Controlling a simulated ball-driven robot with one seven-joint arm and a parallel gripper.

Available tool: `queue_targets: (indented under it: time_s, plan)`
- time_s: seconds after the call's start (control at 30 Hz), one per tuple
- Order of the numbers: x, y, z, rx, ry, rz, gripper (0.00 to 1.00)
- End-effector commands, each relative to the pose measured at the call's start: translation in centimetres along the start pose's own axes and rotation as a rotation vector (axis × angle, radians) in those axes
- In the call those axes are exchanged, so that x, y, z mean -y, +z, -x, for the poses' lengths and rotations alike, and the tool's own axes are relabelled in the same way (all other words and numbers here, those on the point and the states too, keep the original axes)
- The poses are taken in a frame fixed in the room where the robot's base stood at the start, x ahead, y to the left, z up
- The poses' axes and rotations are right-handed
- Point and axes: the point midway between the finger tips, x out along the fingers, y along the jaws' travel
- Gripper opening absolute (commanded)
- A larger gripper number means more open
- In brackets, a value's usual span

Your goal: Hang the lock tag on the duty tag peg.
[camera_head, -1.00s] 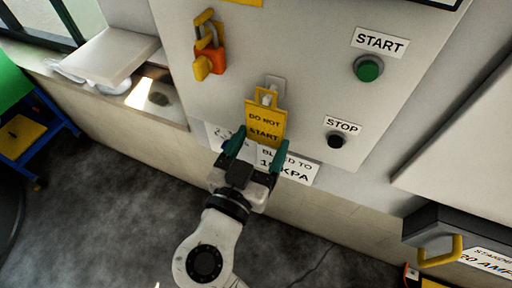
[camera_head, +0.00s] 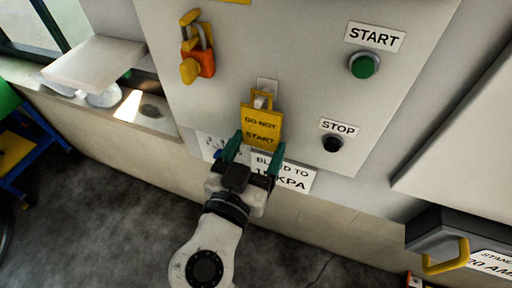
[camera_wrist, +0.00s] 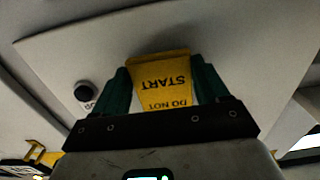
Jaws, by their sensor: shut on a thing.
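The lock tag is a yellow tag (camera_head: 262,126) reading DO NOT START, with a loop at its top. It is upright against the panel, its loop at a small pale peg (camera_head: 262,100) on a light plate. Whether the loop is around the peg or only in front of it, I cannot tell. My gripper (camera_head: 250,152) is shut on the lower part of the tag, with green fingers at both sides. In the wrist view the tag (camera_wrist: 163,80) sits between the fingers, its lettering upside down.
An orange and yellow padlock (camera_head: 199,60) hangs on the panel's upper left. The green START button (camera_head: 364,64) and black STOP button (camera_head: 332,144) are to the right. A BLEED TO sign (camera_head: 285,172) is just below the tag. A yellow-handled box (camera_head: 450,250) is at lower right.

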Motion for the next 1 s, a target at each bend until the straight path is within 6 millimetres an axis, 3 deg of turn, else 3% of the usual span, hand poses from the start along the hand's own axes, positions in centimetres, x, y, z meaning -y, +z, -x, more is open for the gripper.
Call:
queue_targets:
  time_s: [0.27, 0.3, 0.57, 0.83, 1.0]
  plan:
    - [0.0, 0.0, 0.0, -0.001, 0.0, 0.0, 0.45]
    - [0.0, 0.0, 0.0, -0.001, 0.0, 0.0, 0.76]
    - [0.0, 0.0, 0.0, 0.0, 0.0, 0.0, 1.0]
    - [0.0, 0.1, 0.2, 0.0, -0.001, 0.0, 1.0]
    - [0.1, 0.1, 2.1, -0.002, -0.004, -0.001, 1.0]
